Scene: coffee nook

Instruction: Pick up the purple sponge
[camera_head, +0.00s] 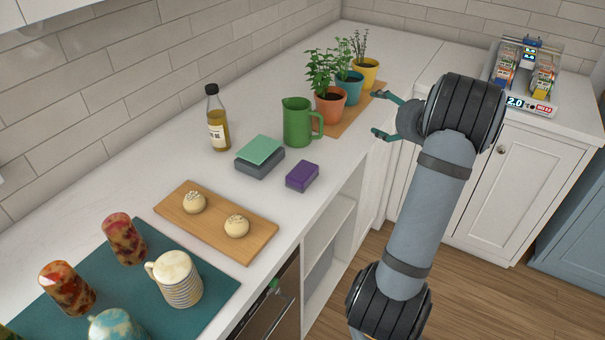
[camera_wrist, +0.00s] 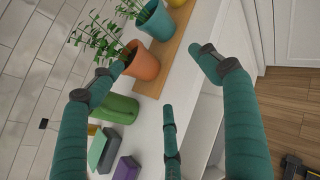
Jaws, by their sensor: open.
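The purple sponge (camera_head: 302,176) is a small block lying flat on the white counter near its front edge, right of the green-topped grey block. In the wrist view the purple sponge (camera_wrist: 126,169) shows at the bottom, partly cut by the frame edge. My gripper (camera_head: 378,114) is open and empty, right of the sponge and the green pitcher, near the counter's front edge. In the wrist view its teal fingers (camera_wrist: 165,68) are spread wide, with the terracotta pot between and beyond them. Nothing touches the sponge.
The green pitcher (camera_head: 297,122) stands behind the sponge. The green-topped grey block (camera_head: 260,156) lies left of it. A bottle (camera_head: 217,120), potted herbs (camera_head: 330,105) and a wooden board (camera_head: 218,222) with two buns stand around. Bare counter lies right of the sponge.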

